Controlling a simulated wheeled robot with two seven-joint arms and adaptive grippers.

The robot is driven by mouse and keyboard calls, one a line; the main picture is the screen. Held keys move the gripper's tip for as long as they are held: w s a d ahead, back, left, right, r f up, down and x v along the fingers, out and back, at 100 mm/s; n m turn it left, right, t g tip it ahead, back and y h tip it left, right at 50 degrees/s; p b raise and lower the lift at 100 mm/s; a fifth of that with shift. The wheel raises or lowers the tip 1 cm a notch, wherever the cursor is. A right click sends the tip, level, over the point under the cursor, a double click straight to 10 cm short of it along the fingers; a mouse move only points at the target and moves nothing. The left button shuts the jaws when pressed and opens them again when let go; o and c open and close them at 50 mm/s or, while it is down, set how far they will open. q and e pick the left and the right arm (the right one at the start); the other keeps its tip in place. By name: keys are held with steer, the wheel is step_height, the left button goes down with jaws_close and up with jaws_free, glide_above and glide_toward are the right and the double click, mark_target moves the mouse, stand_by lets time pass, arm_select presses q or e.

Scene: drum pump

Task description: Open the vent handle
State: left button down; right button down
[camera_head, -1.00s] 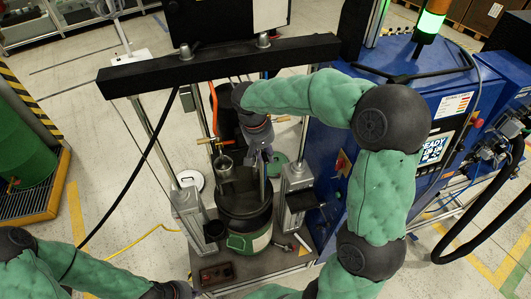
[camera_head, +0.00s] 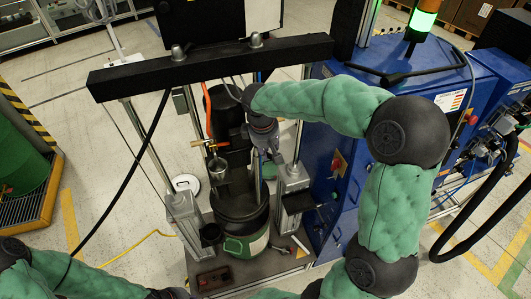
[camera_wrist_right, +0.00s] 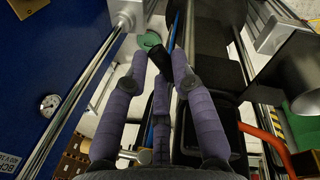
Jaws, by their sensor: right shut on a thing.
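The drum pump stands in an open drum (camera_head: 241,222) with a pale green label, under a black crossbeam. My right gripper (camera_head: 270,157) is above the drum's far right side, beside the pump column. In the right wrist view its purple fingers (camera_wrist_right: 163,85) close around a slim dark part (camera_wrist_right: 182,66), which looks like the vent handle. The fingers hide most of it, so its exact position is unclear. A thin upright rod (camera_head: 257,187) shows just below this gripper in the head view. My left gripper (camera_head: 178,293) is at the bottom edge, partly cut off, with its fingers unclear.
The black crossbeam (camera_head: 215,65) spans above the drum on metal posts. A blue cabinet (camera_head: 345,200) stands close on the right. A brass valve (camera_head: 197,143) and an orange hose (camera_head: 208,110) are left of the gripper. A small dark box (camera_head: 213,278) lies on the base plate.

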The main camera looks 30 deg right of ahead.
steer(key=shift+w+d+n+t+y+p, duration=0.25)
steer(key=shift+w+d+n+p, duration=0.25)
steer(key=shift+n, duration=1.3)
steer(key=shift+w+d+n+t+y+p, duration=0.25)
steer(key=shift+w+d+n+p, duration=0.3)
steer(key=shift+n, duration=1.25)
steer(key=shift+w+d+n+t+y+p, duration=0.3)
steer(key=shift+w+n, duration=0.35)
steer(key=shift+n, duration=1.15)
steer(key=c, duration=1)
jaws_free()
steer(key=shift+w, duration=0.1)
steer(key=shift+r, duration=0.1)
steer(key=v, duration=1.1)
steer(key=shift+a+r, duration=0.1)
steer(key=shift+r, duration=0.25)
